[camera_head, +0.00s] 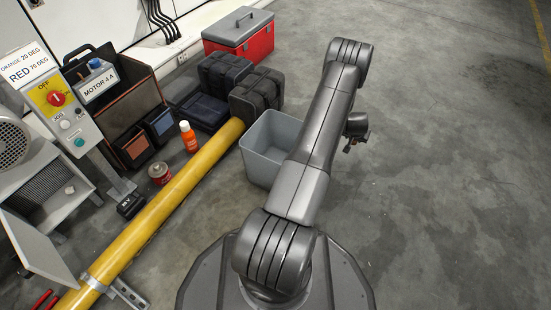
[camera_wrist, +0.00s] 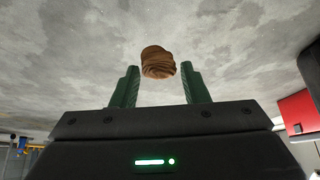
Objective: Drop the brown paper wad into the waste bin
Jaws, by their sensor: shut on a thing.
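The brown paper wad (camera_wrist: 158,62) sits between the tips of the two green fingers of my gripper (camera_wrist: 158,82) in the wrist view. My gripper is shut on it and holds it. In the head view my gripper (camera_head: 348,147) is small and dark, right of my arm, and the wad cannot be made out clearly. The waste bin looks to be the open grey bin (camera_head: 262,170) on the floor, left of my arm. My arm covers its right side. My gripper is to the right of the bin, not over it. The part of the bin's inside that shows looks empty.
A yellow pipe (camera_head: 170,208) runs along the floor left of the bin. Black cases (camera_head: 256,93) and a red toolbox (camera_head: 240,38) stand behind it. An orange bottle (camera_head: 188,138) and a red can (camera_head: 160,173) stand left of the pipe. The floor at right is clear.

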